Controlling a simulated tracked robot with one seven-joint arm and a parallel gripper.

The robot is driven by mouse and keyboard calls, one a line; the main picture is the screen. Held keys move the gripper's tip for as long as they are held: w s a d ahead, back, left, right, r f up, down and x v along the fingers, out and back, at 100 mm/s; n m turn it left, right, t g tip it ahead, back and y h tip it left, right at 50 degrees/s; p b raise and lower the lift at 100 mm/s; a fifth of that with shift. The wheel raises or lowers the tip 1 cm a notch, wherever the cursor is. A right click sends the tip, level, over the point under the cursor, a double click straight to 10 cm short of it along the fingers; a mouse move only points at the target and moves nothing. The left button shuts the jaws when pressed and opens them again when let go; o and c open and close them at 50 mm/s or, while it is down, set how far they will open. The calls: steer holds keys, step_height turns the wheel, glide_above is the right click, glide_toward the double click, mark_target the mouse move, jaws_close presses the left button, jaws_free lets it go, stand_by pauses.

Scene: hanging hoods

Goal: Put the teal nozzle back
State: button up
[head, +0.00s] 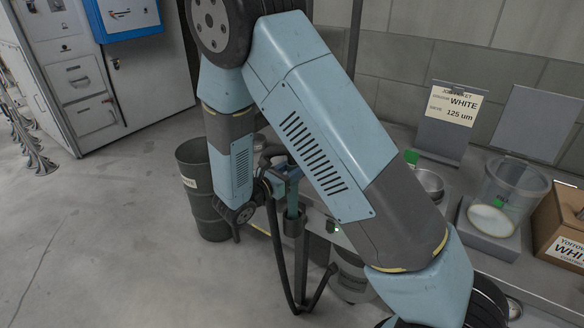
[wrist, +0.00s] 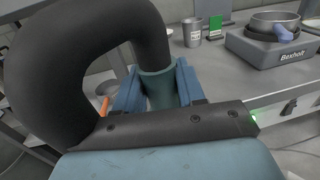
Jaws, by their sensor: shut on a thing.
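The teal nozzle (head: 292,202) hangs below my gripper (head: 285,178), left of the bench edge. In the wrist view the teal nozzle (wrist: 158,88) sits between the two blue fingers of my gripper (wrist: 158,92), which is shut on it. A thick black hose (wrist: 85,50) arches over into the nozzle's top. In the head view a dark cup-shaped holder (head: 293,227) is right under the nozzle. The nozzle's lower end meets its mouth; I cannot tell how deep it is inside. The hose (head: 276,245) hangs in a loop below.
The bench on the right carries a metal bowl (head: 429,183), a clear tub (head: 514,185), a job ticket stand (head: 448,118) and a cardboard box (head: 562,222). A dark green bin (head: 197,180) stands on the floor at left. In the wrist view a scale (wrist: 272,48) carries a pan.

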steer(key=shift+f, duration=2.35)
steer(key=o, duration=1.3)
steer(key=shift+c, duration=0.2)
steer(key=v, duration=1.3)
steer(key=shift+s+a, duration=0.25)
steer(key=shift+s, duration=0.05)
